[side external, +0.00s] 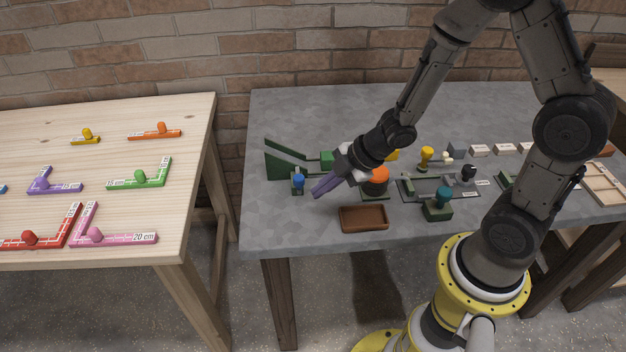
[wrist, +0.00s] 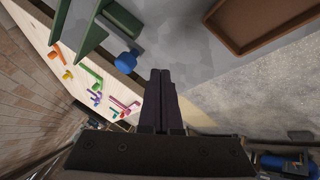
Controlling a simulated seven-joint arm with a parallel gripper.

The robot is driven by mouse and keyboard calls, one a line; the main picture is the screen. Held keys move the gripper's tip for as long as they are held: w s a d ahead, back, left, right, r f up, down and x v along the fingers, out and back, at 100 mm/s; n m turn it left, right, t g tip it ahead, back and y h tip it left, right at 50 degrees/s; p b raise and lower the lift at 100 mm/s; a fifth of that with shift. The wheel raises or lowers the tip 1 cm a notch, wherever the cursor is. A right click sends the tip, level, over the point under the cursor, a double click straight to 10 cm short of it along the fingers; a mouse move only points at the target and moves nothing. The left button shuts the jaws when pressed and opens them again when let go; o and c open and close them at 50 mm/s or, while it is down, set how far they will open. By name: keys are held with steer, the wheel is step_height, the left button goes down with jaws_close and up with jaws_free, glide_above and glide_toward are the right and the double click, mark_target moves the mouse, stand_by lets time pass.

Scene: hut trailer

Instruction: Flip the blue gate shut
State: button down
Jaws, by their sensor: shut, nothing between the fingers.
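A small blue piece (side external: 297,179), which I take for the blue gate, stands on a dark green base at the left end of the grey table. It also shows in the wrist view as a rounded blue knob (wrist: 126,59), left of my fingertips. My gripper (side external: 317,191) is shut and empty, its purple-grey fingers pointing down and left just to the right of the blue piece, with a small gap. The shut fingers (wrist: 160,74) are in the middle of the wrist view. Whether the gate is open or shut I cannot tell.
A green ramp-like part (side external: 284,158) stands behind the blue piece. A brown tray (side external: 363,218) lies at the front, an orange knob (side external: 374,174) beside my wrist, and a green block with a teal knob (side external: 439,205) farther right. The grey table's front left is bare.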

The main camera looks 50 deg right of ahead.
steer(key=shift+w+d, duration=0.15)
steer(key=shift+w, duration=0.6)
steer(key=shift+w+d, duration=0.15)
steer(key=shift+w, duration=0.55)
steer(key=shift+w+d, duration=2.05)
steer(key=shift+w, duration=0.05)
steer(key=s, duration=0.3)
steer(key=shift+s+a, duration=0.35)
steer(key=v, duration=1)
steer(key=shift+s, duration=0.25)
steer(key=shift+a, duration=0.1)
